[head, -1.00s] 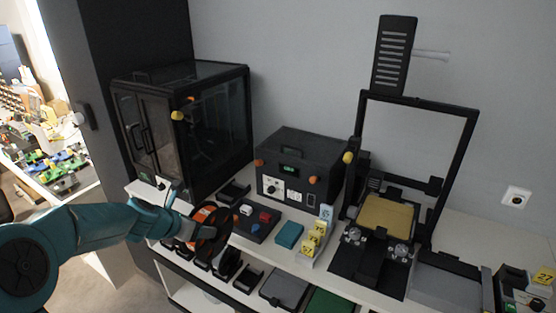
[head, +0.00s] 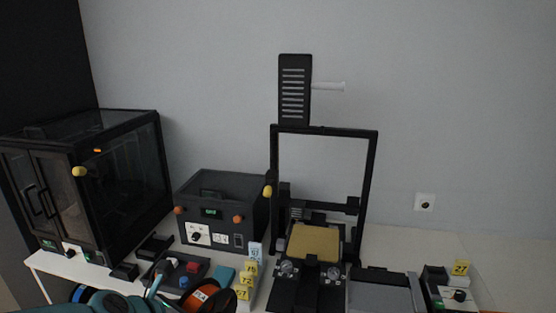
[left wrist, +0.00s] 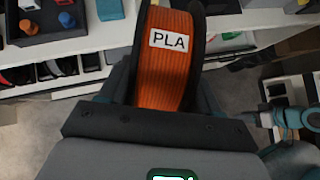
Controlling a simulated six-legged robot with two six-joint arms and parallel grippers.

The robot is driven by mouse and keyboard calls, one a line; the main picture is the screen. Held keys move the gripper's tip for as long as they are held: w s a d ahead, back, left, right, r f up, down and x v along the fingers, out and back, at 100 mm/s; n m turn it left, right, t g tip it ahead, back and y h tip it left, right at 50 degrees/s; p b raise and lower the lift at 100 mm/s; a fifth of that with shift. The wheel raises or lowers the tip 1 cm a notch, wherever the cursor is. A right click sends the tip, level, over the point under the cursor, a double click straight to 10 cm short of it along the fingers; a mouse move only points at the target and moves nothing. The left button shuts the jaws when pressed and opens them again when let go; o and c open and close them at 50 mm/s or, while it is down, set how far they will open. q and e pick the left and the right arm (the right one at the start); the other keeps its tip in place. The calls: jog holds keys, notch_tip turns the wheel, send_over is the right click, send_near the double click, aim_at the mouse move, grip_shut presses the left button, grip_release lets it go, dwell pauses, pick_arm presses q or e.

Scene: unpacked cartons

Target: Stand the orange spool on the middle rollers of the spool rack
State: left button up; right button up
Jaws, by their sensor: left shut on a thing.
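The orange spool (head: 207,297) with black flanges and a white PLA label shows at the bottom edge of the head view, partly cut off. In the left wrist view the spool (left wrist: 165,68) stands large in front of the camera. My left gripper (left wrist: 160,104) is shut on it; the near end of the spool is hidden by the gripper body. A row of black slotted holders (left wrist: 60,68) shows beyond the spool in the left wrist view; I cannot tell whether these are the spool rack or which rollers are the middle ones.
On the bench stand a glass-sided black cabinet (head: 135,180), a dark control box (head: 215,205) and a framed printer (head: 375,160). Bare benchtop (head: 490,265) shows at right.

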aim_at(187, 299)
pick_arm(q)
jog(key=shift+w+a, duration=0.1)
jog(key=shift+w, duration=0.1)
jog(key=shift+r, duration=0.2)
jog(key=shift+w+a+r, duration=0.2)
jog(key=shift+w+r, duration=0.25)
jog(key=shift+w+a+r, duration=0.2)
jog(key=shift+w+r, duration=0.2)
jog(key=shift+w, duration=0.05)
jog(key=w+a+f+n+y, duration=0.1)
jog(key=a+f+n, duration=0.1)
jog(key=a, duration=0.7)
jog(key=w+a+f+n+t+y+p, duration=0.1)
jog(key=w+a+n, duration=0.1)
jog(key=a, duration=0.8)
jog(key=shift+f+y, duration=0.35)
jog(key=shift+y, duration=0.05)
jog(key=shift+w+a, duration=0.1)
